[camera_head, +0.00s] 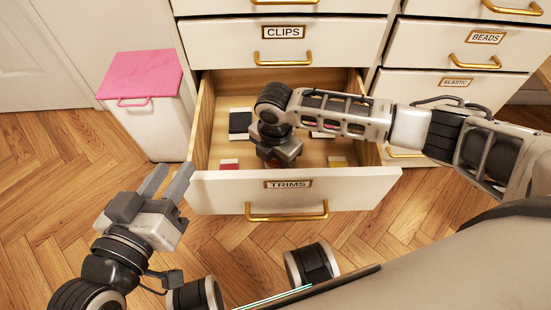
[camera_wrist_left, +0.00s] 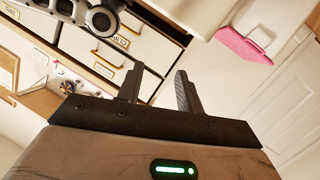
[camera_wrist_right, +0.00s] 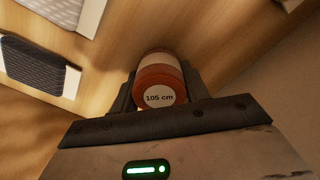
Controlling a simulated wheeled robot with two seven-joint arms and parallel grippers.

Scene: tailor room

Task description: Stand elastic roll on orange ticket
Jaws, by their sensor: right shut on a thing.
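My right gripper (camera_head: 275,157) reaches down into the open drawer. In the right wrist view it is shut on a roll (camera_wrist_right: 160,75), reddish-orange with a pale band and a round end label reading "105 cm". In the head view the arm and gripper hide this roll. I cannot make out an orange ticket for certain; a red-and-white piece (camera_head: 229,164) and a yellowish-and-white piece (camera_head: 337,161) lie near the drawer's front. My left gripper (camera_head: 170,182) is open and empty, outside the drawer at its left. It also shows open in the left wrist view (camera_wrist_left: 160,88).
The drawer labelled TRIMS (camera_head: 350,186) stands pulled out, with wooden side walls. A black-and-white piece (camera_head: 240,122) lies at its back left. Shut drawers labelled CLIPS (camera_head: 330,43) and BEADS (camera_head: 430,45) are around it. A white bin with a pink lid (camera_head: 142,75) stands left.

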